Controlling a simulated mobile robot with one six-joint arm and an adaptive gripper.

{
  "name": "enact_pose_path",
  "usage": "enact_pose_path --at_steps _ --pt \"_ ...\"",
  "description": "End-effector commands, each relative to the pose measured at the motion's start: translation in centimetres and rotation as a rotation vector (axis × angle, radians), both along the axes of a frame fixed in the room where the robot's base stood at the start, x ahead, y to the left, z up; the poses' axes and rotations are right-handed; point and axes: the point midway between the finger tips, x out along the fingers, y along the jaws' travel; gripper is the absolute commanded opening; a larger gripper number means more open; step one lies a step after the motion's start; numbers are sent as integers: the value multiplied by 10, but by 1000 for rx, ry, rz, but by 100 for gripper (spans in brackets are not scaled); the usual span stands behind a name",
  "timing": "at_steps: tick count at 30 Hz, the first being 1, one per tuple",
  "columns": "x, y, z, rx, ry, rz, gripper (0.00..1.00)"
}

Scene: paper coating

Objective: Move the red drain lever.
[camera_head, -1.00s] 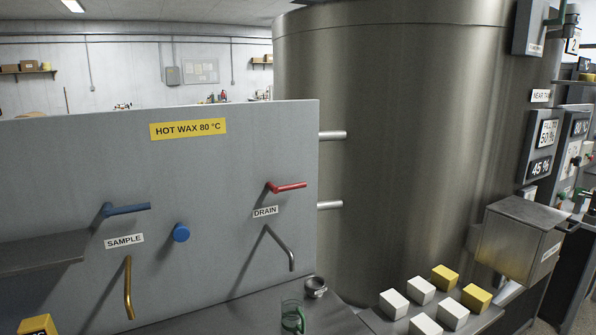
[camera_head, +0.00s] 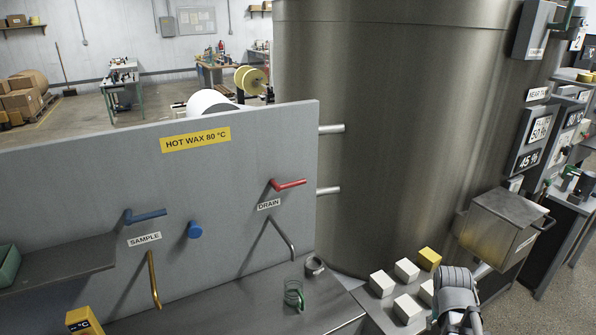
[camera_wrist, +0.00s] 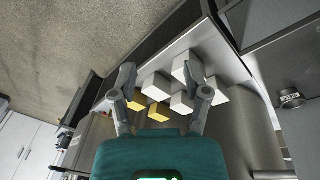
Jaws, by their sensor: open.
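The red drain lever (camera_head: 288,184) sticks out to the right from the grey panel (camera_head: 80,170), above the DRAIN label (camera_head: 269,204). A bent grey spout (camera_head: 284,238) hangs below it. My gripper (camera_head: 458,322) is at the lower right of the head view, by the wax blocks and well away from the lever. In the wrist view my gripper (camera_wrist: 165,98) has its two fingers apart with nothing held between them. The lever cannot be made out in the wrist view.
White blocks (camera_head: 382,283) and a yellow block (camera_head: 429,258) stand near my gripper. A blue sample lever (camera_head: 146,215) is left on the panel. A large tank (camera_head: 400,130) rises behind.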

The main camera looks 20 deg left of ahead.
Motion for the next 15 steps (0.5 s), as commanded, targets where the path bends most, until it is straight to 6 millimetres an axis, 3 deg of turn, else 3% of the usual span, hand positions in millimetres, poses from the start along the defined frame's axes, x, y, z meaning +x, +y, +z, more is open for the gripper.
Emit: enact_pose_path --at_steps 1,4,11,15 --pt "9 5 19 -23 -16 23 61" --pt "27 19 38 -89 -61 85 61" --pt "69 61 60 -261 -180 259 61" --pt "95 97 74 -375 -266 384 61"
